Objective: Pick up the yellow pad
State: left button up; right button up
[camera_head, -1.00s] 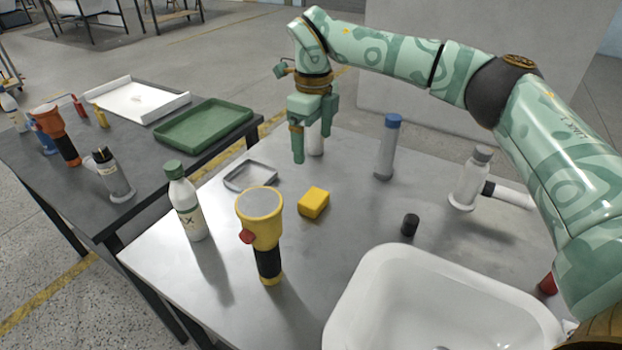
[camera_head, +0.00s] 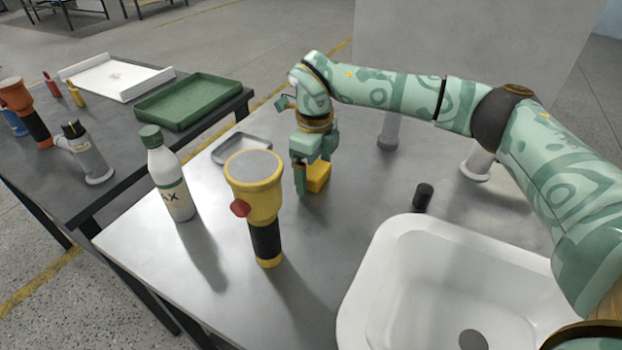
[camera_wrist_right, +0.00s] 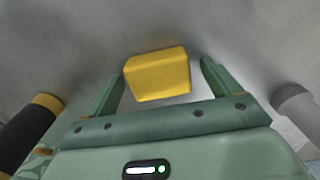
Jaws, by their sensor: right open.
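The yellow pad (camera_head: 318,177) is a small block lying on the grey table, partly hidden behind my right gripper in the head view. In the right wrist view the yellow pad (camera_wrist_right: 157,74) shows just beyond and between the two fingers. My right gripper (camera_head: 314,180) points down at the pad, low over the table. In the wrist view the right gripper (camera_wrist_right: 162,80) has its fingers spread, one to each side of the pad, with gaps on both sides. It is open and empty. My left gripper is not in view.
A yellow flashlight (camera_head: 255,200) and a white bottle (camera_head: 167,175) stand to the left of the pad. A grey tray (camera_head: 242,160) lies behind. A black cap (camera_head: 423,196) and a white basin (camera_head: 375,270) are to the right. A second table holds a green tray (camera_head: 195,115).

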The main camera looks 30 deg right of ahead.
aim_at(314, 169)
jog(key=shift+f, duration=0.35)
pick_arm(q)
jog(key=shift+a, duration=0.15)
pick_arm(e)
jog(key=shift+r, duration=0.2)
jog(key=c, duration=1.1)
jog(key=shift+o, duration=0.2)
jog(key=shift+r, duration=0.1)
notch_tip(314, 169, up, 10)
jog(key=p, duration=0.4)
jog(key=shift+p, duration=0.35)
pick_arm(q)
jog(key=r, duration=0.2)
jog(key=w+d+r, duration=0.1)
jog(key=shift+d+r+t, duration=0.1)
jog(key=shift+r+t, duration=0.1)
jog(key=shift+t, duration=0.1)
pick_arm(e)
jog(key=shift+o, duration=0.9)
jog(key=shift+c, duration=0.4)
